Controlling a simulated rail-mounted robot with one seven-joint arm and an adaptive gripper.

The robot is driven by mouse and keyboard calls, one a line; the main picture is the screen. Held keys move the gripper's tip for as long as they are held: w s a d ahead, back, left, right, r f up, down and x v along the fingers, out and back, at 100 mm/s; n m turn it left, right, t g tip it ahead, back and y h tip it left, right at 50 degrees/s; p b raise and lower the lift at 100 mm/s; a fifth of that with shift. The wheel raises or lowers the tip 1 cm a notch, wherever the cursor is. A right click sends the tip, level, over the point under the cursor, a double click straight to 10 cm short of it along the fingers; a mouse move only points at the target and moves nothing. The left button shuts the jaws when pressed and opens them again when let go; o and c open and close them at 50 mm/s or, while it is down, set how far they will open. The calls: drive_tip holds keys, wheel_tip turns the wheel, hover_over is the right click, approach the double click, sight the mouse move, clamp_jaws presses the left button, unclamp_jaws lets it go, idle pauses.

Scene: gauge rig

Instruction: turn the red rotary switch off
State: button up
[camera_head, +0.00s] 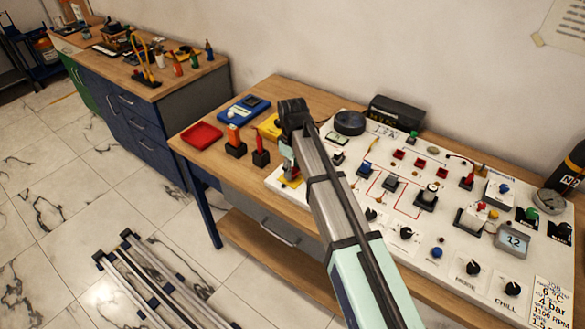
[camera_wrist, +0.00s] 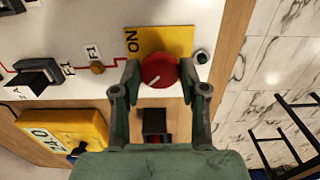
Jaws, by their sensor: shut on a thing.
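The red rotary switch (camera_wrist: 158,71) is a round red knob with a pale pointer line, on a yellow plate (camera_wrist: 178,40) marked ON. The line slants toward the lower left in the wrist view. My gripper (camera_wrist: 159,76) has one finger on each side of the knob and is shut on it. In the head view my arm and gripper (camera_head: 290,165) reach the left end of the white panel (camera_head: 345,190). There the knob is hidden behind the gripper, and only a bit of the yellow plate (camera_head: 292,182) shows.
A yellow meter (camera_wrist: 62,135) lies close to my gripper.

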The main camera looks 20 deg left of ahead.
sight(293, 171)
idle(0.4)
drive_tip(key=o, duration=1.1)
drive_tip(key=shift+f, duration=0.1)
drive_tip(key=shift+o, duration=0.2)
wheel_tip(293, 171, up, 12)
